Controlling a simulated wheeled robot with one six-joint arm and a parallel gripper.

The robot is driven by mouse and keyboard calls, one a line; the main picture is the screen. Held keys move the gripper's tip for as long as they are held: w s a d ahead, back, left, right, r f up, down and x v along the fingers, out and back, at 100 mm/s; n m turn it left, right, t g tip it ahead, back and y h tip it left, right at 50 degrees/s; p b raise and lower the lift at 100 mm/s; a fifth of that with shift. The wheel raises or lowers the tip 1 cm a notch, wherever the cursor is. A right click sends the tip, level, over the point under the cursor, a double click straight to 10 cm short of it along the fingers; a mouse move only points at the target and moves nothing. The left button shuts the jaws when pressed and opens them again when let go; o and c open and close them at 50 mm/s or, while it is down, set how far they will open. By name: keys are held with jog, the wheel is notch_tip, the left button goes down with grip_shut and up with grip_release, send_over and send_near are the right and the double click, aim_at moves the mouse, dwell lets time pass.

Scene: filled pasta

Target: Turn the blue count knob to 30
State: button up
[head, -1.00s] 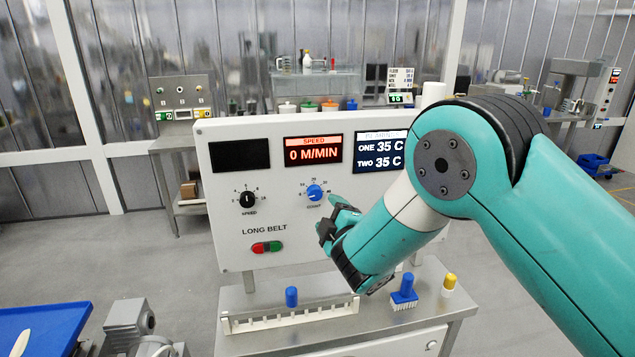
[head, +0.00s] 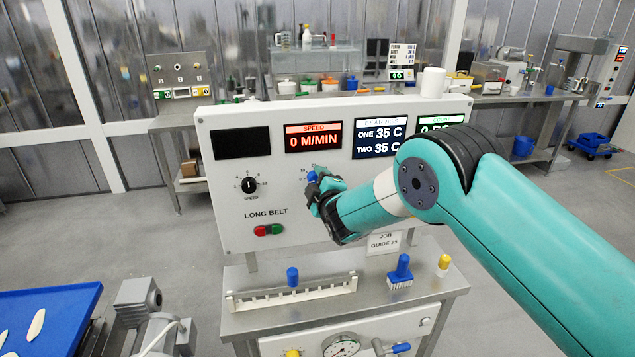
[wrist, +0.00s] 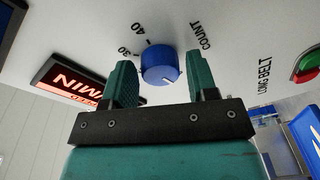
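The blue count knob (head: 312,176) is on the white panel (head: 229,186), under the speed display; my gripper partly hides it and its scale in the head view. In the wrist view the knob (wrist: 160,62) sits between the two green fingers of my gripper (wrist: 162,78), with a gap on each side. The gripper is open and its fingertips are close to the panel. The marks 30 and 40 and the word COUNT show around the knob. A small white line shows on the knob's near edge; which number it points at I cannot tell.
The black speed knob (head: 249,185) is left of the count knob. Red and green buttons (head: 268,230) are below it. The red speed display (head: 313,137) reads 0 M/MIN. A steel bench (head: 440,285) with a blue brush (head: 400,272) stands below the panel.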

jog(key=c, duration=0.6)
jog(key=shift+b, duration=0.35)
jog(key=shift+a+m+t+h+b, duration=0.1)
jog(key=shift+m+t+h+b, duration=0.4)
jog(key=shift+m+b, duration=5.55)
jog(key=shift+a+m+t+h+b, duration=0.15)
jog(key=shift+m+h+b, duration=0.6)
jog(key=shift+m+b, duration=5.3)
jog(key=shift+m+t+h+b, duration=0.5)
jog(key=shift+m+b, duration=3.5)
jog(key=shift+b, duration=4.05)
